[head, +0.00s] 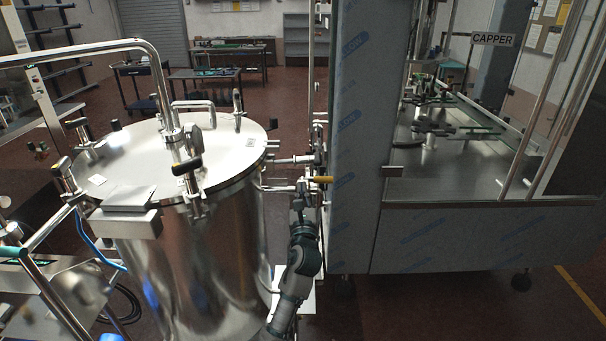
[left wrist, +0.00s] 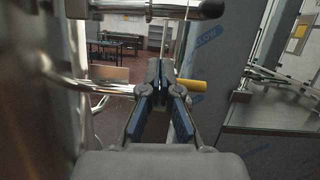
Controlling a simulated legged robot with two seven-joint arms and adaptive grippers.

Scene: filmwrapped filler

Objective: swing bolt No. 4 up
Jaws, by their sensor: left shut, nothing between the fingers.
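A steel tank (head: 215,260) with a round lid (head: 130,160) stands left of centre in the head view. Several swing bolts with black knobs ring the lid, one at the front (head: 188,175) and one at the far side (head: 238,108). I cannot read their numbers, so I cannot tell which is No. 4. My left gripper (head: 303,190) is right of the tank, below lid height, by a yellow handle (head: 322,179). In the left wrist view its fingers (left wrist: 157,76) are shut and empty. A steel bar with a black end (left wrist: 211,9) crosses above them.
Steel pipes (head: 285,186) stick out from the tank's right side near my gripper. The film-wrapped capper cabinet (head: 355,130) stands close on the right, leaving a narrow gap. A bent pipe (head: 160,75) rises over the lid. Workbenches (head: 235,55) stand far behind.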

